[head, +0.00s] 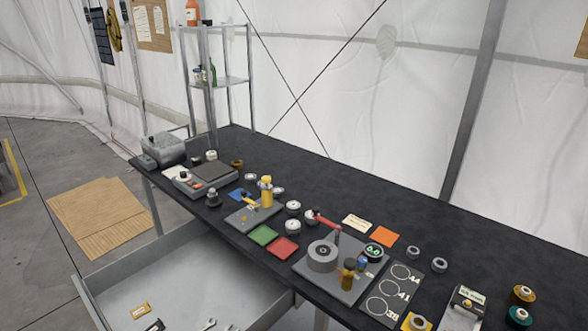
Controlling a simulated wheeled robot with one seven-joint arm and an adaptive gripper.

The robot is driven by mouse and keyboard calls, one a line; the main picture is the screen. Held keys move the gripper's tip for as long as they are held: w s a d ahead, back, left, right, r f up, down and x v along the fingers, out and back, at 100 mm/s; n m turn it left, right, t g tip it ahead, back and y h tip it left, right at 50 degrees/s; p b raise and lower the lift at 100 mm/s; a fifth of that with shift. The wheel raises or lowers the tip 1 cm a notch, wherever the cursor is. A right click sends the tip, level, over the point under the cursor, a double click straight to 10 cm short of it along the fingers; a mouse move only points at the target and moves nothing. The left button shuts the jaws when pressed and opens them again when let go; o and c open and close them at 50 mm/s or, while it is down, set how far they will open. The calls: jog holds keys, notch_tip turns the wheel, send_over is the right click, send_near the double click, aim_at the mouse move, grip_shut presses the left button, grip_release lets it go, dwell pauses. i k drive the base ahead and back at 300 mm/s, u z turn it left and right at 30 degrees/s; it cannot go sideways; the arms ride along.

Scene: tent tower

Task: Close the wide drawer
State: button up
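The wide drawer (180,262) is a light grey metal drawer under the long dark bench, at the lower left of the head view. It is pulled out, and its inside shows. A small yellow item (141,311), a dark item (155,325) and a metal tool (208,324) lie on its floor. The drawer's front edge is partly cut off by the bottom of the picture. My gripper is not in view.
The dark bench (440,220) carries a grey machine (322,257), a scale (205,175), coloured squares and several small round parts. A metal shelf (233,80) stands behind it. Plywood sheets (97,215) lie on the floor at left, with bare floor around them.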

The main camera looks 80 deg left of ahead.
aim_at(195, 287)
jog(key=k, duration=0.15)
jog(key=u, duration=3.6)
jog(key=k, duration=1.15)
jog(key=u, duration=1.1)
jog(key=i, duration=0.25)
jog(key=u, duration=0.25)
